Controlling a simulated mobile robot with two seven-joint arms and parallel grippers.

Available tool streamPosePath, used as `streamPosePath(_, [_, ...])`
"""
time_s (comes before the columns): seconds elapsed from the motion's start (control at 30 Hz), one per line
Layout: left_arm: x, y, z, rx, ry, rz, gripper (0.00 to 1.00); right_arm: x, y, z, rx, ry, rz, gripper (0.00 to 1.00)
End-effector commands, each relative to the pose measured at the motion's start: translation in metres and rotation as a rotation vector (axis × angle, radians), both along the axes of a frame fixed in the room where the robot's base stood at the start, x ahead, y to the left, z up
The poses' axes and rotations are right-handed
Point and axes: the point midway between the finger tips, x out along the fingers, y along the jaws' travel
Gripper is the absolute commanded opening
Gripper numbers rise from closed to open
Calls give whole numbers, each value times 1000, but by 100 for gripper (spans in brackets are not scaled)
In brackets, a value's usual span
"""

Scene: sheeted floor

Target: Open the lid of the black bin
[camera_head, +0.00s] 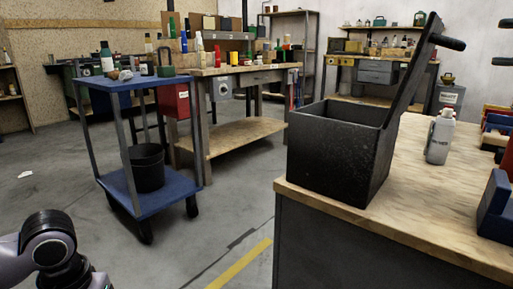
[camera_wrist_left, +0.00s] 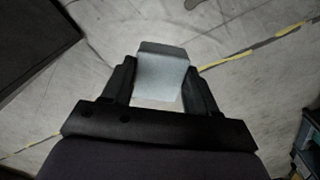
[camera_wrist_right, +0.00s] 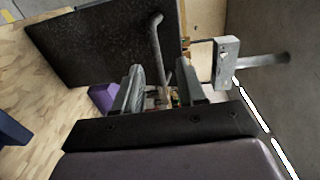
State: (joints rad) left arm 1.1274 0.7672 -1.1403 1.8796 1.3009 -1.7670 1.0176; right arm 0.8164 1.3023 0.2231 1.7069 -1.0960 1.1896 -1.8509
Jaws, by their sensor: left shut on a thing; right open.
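The black bin (camera_head: 335,155) stands on the corner of the wooden workbench. Its lid (camera_head: 412,72) is raised, leaning steeply up and to the right, and the bin's mouth is uncovered. A dark handle (camera_head: 447,42) sticks out from the lid's outer face. In the right wrist view the speckled lid (camera_wrist_right: 105,40) and its bent handle (camera_wrist_right: 157,45) show close by. My right gripper (camera_wrist_right: 160,82) is open, with the handle seen between its fingers; I cannot tell whether they touch. My left gripper (camera_wrist_left: 158,76) is shut on a light grey block (camera_wrist_left: 163,60), above the floor.
A grey bottle (camera_head: 440,137) and blue trays (camera_head: 497,205) stand on the workbench (camera_head: 425,205) right of the bin. A blue cart (camera_head: 150,195) with a black bucket (camera_head: 148,167) stands at left. The floor between cart and workbench is clear.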

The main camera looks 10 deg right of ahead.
Motion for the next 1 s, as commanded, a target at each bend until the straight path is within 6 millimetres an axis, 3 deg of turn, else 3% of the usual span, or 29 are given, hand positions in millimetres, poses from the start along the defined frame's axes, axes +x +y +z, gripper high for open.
streamPosePath(0.3, [0, 0, -13, 0, 0, 0, 30, -31, -26, 0, -1, 2, 1, 40])
streamPosePath(0.67, [0, 0, -14, 0, 0, 0, 30, -36, -30, 1, -2, 2, 2, 40])
streamPosePath(0.7, [0, 0, -14, 0, 0, 0, 30, -36, -30, 1, -2, 2, 2, 37])
streamPosePath(0.8, [0, 0, -11, 0, 0, 0, 30, -34, -29, 2, 2, 6, 7, 4])
streamPosePath(0.83, [0, 0, -9, 0, 0, 0, 30, -33, -29, 2, 5, 10, 12, 0])
streamPosePath(1.0, [0, 0, 15, 0, -1, 0, 30, -17, -18, 1, 58, 62, 75, 0])
